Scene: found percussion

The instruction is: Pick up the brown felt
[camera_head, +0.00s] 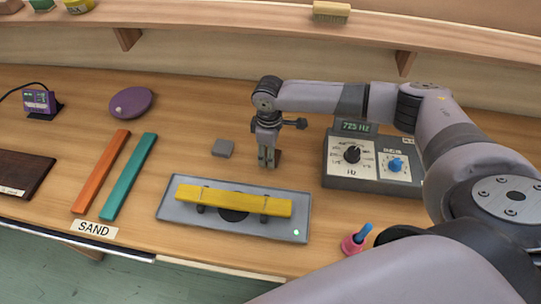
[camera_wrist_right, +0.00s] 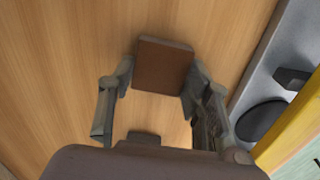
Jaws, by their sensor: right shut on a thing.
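The brown felt (camera_wrist_right: 162,68), a small brown block, sits between the two fingers of my right gripper (camera_wrist_right: 157,82) in the right wrist view. The fingers are closed on its two sides. In the head view my right gripper (camera_head: 268,160) points down behind the grey plate, with a bit of the brown felt (camera_head: 278,157) showing at its right; the rest is hidden by the fingers. It is at or close above the table; I cannot tell if it touches. My left gripper is not in view.
A grey block (camera_head: 222,148) lies left of the gripper. The grey plate (camera_head: 170,212) with a yellow bar (camera_head: 233,200) is in front. A dial box (camera_head: 372,165) stands right. Orange (camera_head: 101,172) and teal (camera_head: 128,177) bars lie left. A shelf (camera_head: 200,14) runs behind.

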